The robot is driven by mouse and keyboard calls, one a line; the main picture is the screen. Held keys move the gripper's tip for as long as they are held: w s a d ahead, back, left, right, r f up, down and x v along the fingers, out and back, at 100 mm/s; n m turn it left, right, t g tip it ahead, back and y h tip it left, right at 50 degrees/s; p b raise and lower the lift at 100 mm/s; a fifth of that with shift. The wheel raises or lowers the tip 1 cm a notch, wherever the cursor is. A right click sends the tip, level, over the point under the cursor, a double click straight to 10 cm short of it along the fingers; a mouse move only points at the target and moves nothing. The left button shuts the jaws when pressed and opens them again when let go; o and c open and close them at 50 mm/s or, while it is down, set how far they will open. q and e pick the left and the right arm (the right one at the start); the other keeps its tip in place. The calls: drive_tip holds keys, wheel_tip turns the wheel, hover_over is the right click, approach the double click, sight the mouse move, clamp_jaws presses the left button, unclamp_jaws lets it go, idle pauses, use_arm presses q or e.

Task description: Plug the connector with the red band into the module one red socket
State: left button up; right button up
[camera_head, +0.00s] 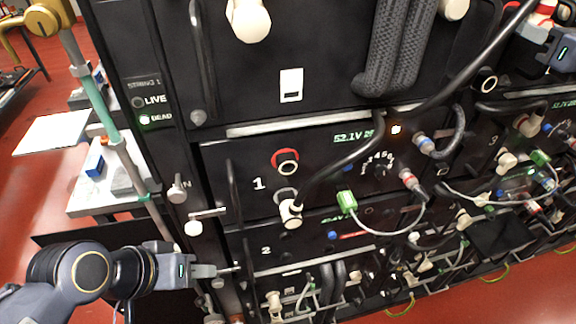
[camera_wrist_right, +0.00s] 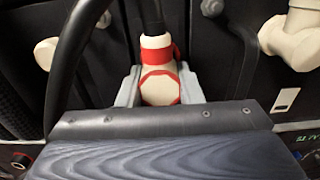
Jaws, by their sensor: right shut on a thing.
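The connector with the red band (camera_wrist_right: 160,52) is cream-coloured with a dark cable at its back. My right gripper (camera_wrist_right: 159,90) is shut on it in the right wrist view, a finger on each side. In the head view a red-banded part (camera_head: 545,7) shows at the top right corner beside my right gripper, which is partly out of frame. The module one red socket (camera_head: 285,162) is a red ring on the black panel beside the "1". It looks uncovered, well left of my right gripper. My left gripper (camera_head: 222,270) is low at the left of the rack; its jaw gap is unclear.
A cream connector (camera_head: 290,212) with a black cable sits just below the red socket. The cable crosses the panel toward the upper right. Handles, a green connector (camera_head: 346,201) and other cables crowd the rack. A side table (camera_head: 100,200) stands at the left on red floor.

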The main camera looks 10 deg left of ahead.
drive_tip(key=shift+s+d, duration=0.1)
drive_tip(key=shift+s, duration=0.1)
drive_tip(key=shift+s+d, duration=0.2)
drive_tip(key=shift+s, duration=0.3)
drive_tip(key=shift+s, duration=0.1)
drive_tip(key=shift+s+d, duration=0.15)
drive_tip(key=shift+s, duration=0.15)
drive_tip(key=shift+s+d, duration=0.25)
drive_tip(key=shift+s, duration=0.35)
drive_tip(key=shift+b+v, duration=0.45)
drive_tip(key=shift+v, duration=2.05)
